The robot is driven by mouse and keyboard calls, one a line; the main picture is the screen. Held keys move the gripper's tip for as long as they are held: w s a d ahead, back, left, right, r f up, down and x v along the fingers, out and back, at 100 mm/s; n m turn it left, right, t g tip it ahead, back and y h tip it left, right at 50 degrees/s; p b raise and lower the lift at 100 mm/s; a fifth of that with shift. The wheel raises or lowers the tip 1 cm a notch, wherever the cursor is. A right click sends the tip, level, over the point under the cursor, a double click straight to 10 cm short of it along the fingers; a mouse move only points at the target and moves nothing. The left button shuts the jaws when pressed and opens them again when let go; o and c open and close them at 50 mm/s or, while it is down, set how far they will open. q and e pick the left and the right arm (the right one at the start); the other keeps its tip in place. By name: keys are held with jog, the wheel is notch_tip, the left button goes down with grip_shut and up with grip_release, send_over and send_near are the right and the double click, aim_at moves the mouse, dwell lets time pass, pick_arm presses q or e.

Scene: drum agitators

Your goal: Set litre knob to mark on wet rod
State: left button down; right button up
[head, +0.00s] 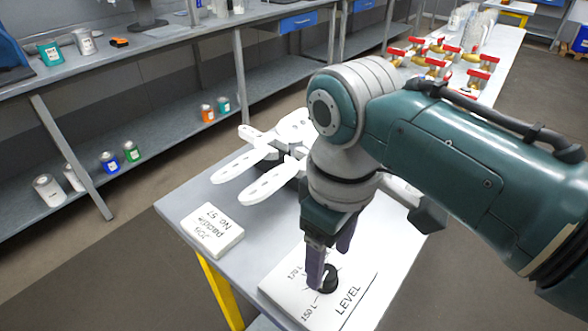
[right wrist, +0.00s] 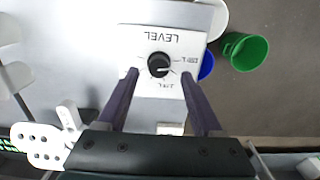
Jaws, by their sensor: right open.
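The litre knob (head: 328,278) is black and round. It sits on a white panel marked LEVEL (head: 350,293), with litre marks such as 150 L around it. In the right wrist view the knob (right wrist: 158,65) shows from above, with a light pointer line whose exact reading I cannot tell. My right gripper (head: 330,265) points down over the panel, its purple fingers open. In the right wrist view the right gripper (right wrist: 159,75) has one finger on each side of the knob, with gaps between. I cannot make out the wet rod. My left gripper is not in view.
White slotted paddles (head: 270,160) and a white block reading paddle No 57 (head: 212,230) lie on the grey table (head: 190,192). Red-handled brass valves (head: 435,62) stand at the back. A green bin (right wrist: 243,50) is beyond the table edge.

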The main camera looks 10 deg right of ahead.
aim_at(328, 272)
jog(key=shift+f+b, duration=0.4)
jog(key=shift+f, duration=1.2)
jog(key=shift+w, duration=0.1)
jog(key=shift+c, duration=0.4)
grip_shut()
